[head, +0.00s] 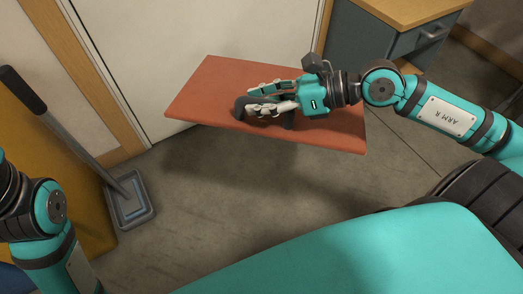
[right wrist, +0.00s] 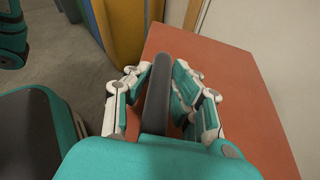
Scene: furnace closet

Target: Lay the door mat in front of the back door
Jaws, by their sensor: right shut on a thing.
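The door mat (head: 215,95) is a flat, stiff-looking orange-red rectangle with a dark grey grip bar on its top. It hangs level or nearly so above the floor, in front of the white back door (head: 150,50), with a shadow beneath it. My right gripper (head: 262,106) is over the mat's middle, its fingers closed on both sides of the dark bar (right wrist: 158,88). The mat's surface also fills the right of the right wrist view (right wrist: 255,95). My left arm shows at the lower left of the head view, but its gripper is out of sight.
A long-handled dustpan (head: 130,200) stands on the floor at the left, by a yellow-brown panel (head: 50,150). A grey cabinet with a wooden top (head: 405,10) stands at the upper right. Bare grey floor (head: 215,195) lies below the mat and before the door.

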